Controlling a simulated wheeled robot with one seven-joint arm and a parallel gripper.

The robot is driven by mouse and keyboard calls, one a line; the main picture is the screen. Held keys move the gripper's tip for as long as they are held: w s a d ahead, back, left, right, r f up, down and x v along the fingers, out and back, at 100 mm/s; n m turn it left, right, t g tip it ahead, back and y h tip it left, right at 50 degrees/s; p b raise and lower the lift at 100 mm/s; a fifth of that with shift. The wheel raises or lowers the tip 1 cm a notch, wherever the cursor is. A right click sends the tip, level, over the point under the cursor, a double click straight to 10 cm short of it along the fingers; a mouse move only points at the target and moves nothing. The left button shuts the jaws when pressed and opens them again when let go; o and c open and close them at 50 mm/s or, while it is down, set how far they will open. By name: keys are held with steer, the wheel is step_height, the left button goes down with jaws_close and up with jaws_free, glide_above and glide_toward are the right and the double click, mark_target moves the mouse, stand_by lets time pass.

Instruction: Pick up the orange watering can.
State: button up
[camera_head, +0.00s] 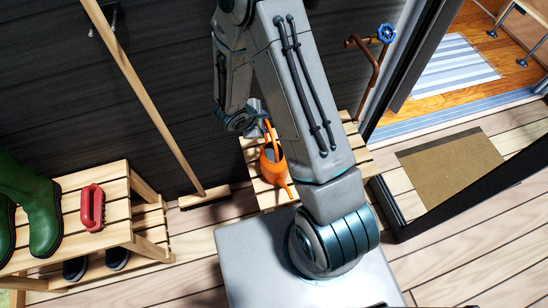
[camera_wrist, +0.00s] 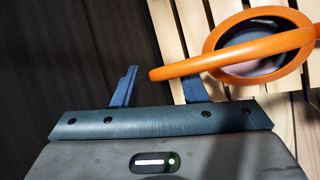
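The orange watering can (camera_head: 271,168) stands on a slatted wooden bench (camera_head: 250,156), partly hidden by my arm on its right. In the wrist view the can (camera_wrist: 292,82) is at upper right, with its round opening showing and its handle (camera_wrist: 215,58) reaching left. My gripper (camera_wrist: 160,82) is open. The handle's outer end lies between the two fingers in the picture and crosses in front of the right finger. I cannot tell whether either finger touches it. In the head view my gripper (camera_head: 262,122) is just above the can, mostly hidden by my arm.
A dark wall (camera_head: 150,100) is close behind the bench. A broom (camera_head: 150,90) leans there. At left a wooden shoe rack (camera_head: 118,212) holds green boots (camera_head: 42,215) and a red object (camera_head: 92,207). A pipe with a blue valve (camera_head: 386,33) and a doorway are at right.

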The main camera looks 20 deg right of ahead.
steer(key=shift+x, duration=0.9)
jaws_close()
steer(key=shift+r, duration=0.1)
stand_by(0.6)
